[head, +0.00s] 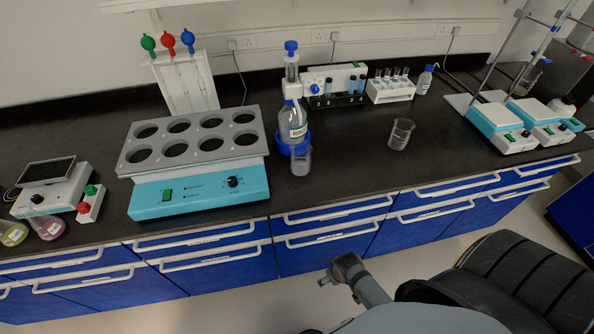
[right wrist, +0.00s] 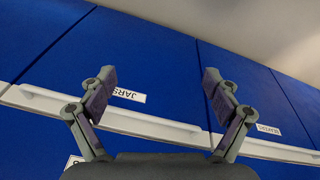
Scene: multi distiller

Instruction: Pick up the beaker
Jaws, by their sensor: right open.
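A clear glass beaker (head: 400,134) stands upright on the black bench, right of centre. A second clear beaker (head: 300,160) stands under the spout of a bottle-top dispenser (head: 292,118), near the bench's front edge. My right gripper (head: 332,270) is below the bench top, in front of the blue drawers and apart from both beakers. In the right wrist view it (right wrist: 158,78) is open and empty, with a labelled blue drawer front behind it. Neither beaker shows in that view. My left gripper is in neither view.
A multi-hole heating block (head: 198,190) stands left of the dispenser. A white tube rack (head: 392,92) and a small bottle (head: 424,80) stand behind the right beaker. Hotplate stirrers (head: 500,128) with stands are farther right. The bench around the right beaker is clear.

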